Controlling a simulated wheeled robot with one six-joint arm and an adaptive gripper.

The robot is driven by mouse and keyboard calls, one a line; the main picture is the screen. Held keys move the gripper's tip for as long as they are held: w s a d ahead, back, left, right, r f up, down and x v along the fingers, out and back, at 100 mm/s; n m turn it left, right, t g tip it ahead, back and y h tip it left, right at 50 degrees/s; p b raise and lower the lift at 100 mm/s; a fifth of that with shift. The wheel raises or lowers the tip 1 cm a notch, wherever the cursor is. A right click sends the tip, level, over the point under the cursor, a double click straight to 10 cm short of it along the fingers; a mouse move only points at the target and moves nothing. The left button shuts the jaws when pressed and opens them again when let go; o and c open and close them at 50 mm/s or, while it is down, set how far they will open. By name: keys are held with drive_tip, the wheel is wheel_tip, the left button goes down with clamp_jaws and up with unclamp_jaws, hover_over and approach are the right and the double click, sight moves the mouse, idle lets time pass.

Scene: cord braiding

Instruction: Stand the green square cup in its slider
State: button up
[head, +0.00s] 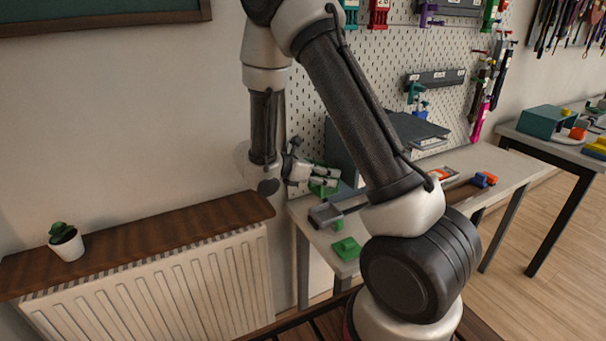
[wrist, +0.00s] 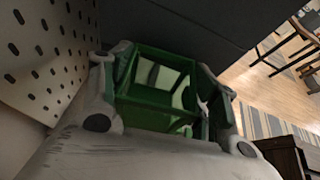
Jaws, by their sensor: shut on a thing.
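My gripper (head: 318,176) is at the back left of the workbench, beside the pegboard. It is shut on the green square cup (head: 323,189), which is partly covered by the fingers in the head view. In the wrist view my gripper (wrist: 163,98) has one finger on each side of the green square cup (wrist: 150,104), whose square opening shows. A low green piece (head: 346,248) sits apart near the bench's front left corner; I cannot tell surely whether it is the slider. Whether the cup touches anything below is hidden.
A grey bar-like fixture (head: 328,213) lies on the workbench (head: 510,160) in front of the gripper. A dark panel (head: 410,130) stands behind, against the pegboard (head: 340,75). An orange and blue piece (head: 485,179) is farther right. A radiator shelf (head: 150,236) is at left.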

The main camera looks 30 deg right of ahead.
drive_tip(key=shift+s+d+r+m+g, duration=0.45)
drive_tip(key=shift+s+r+m, duration=0.1)
drive_tip(key=shift+m, duration=0.15)
drive_tip(key=shift+f, duration=5.3)
drive_tip(key=shift+t, duration=0.25)
drive_tip(key=o, duration=1.1)
